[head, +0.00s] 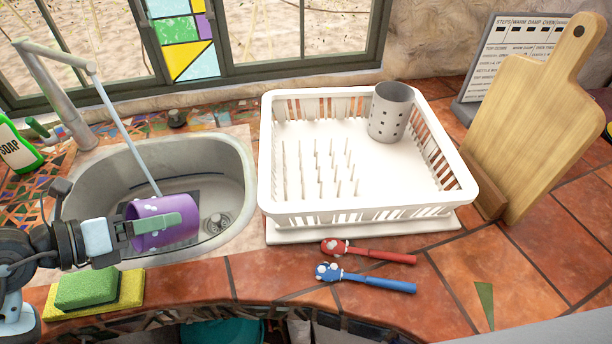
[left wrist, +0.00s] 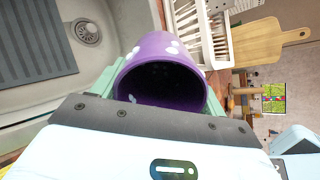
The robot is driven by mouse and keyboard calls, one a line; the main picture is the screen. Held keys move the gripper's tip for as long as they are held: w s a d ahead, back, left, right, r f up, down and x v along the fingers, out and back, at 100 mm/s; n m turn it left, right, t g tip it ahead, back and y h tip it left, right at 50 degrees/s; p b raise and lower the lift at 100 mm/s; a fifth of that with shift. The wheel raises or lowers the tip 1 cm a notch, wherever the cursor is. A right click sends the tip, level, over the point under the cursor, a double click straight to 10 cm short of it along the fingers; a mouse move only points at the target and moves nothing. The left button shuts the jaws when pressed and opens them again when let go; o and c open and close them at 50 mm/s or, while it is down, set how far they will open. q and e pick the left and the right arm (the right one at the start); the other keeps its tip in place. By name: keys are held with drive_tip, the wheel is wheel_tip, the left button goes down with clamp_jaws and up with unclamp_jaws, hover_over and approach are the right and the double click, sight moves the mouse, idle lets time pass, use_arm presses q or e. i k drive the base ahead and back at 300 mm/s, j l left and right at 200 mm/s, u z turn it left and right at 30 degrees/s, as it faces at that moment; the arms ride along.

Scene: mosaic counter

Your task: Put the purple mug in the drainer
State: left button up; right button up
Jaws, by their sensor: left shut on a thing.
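The purple mug (head: 168,216) with white spots lies on its side over the sink, under the running water. My left gripper (head: 158,223) is shut on it, one green finger across its near side. In the left wrist view the mug (left wrist: 158,75) sits between the fingers, its dark open mouth facing the camera. The white drainer (head: 300,216) stands on the counter right of the sink, with pegs inside and a grey utensil cup (head: 391,112) in its back right corner. My right gripper is not in view.
The sink (head: 238,172) has a tap (head: 60,95) at its back left. A red brush (head: 370,252) and a blue brush (head: 368,281) lie before the drainer. Sponges (head: 90,292) lie at front left. A cutting board (head: 530,125) leans at right. The drainer's pegged area is empty.

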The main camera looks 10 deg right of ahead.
sight(389, 185)
drive_tip(key=k+z, duration=0.45)
drive_tip(key=k+l+z, duration=0.1)
drive_tip(key=k+z, duration=0.35)
drive_tip(key=i, duration=0.05)
